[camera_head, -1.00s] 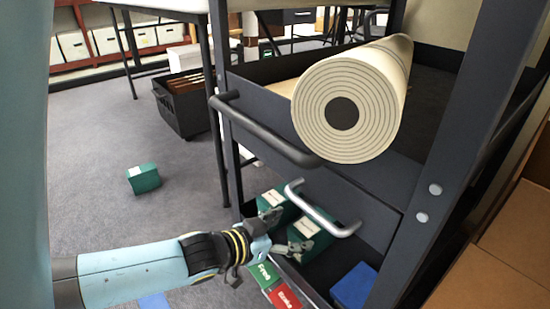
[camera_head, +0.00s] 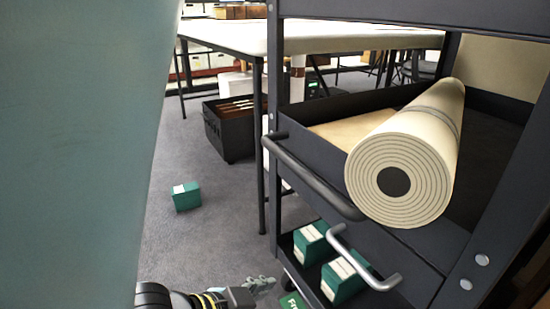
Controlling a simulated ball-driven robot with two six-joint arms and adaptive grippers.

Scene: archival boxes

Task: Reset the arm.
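My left gripper (camera_head: 264,290) is at the bottom edge of the view, its arm coming in from the left. One finger shows, spread upward, and the rest is cut off by the frame edge. It appears open, with nothing visible in it. It is left of the cart's lower shelf, near two green boxes, the rear one (camera_head: 311,243) and the front one (camera_head: 342,280). A large pale blue part of my own arm fills the left side. My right gripper is not in view.
A dark cart (camera_head: 420,250) with handles fills the right, bearing a rolled cream sheet (camera_head: 425,150). A green box (camera_head: 186,197) lies on the open grey floor. A black crate (camera_head: 230,135) stands by a white-topped table (camera_head: 225,36).

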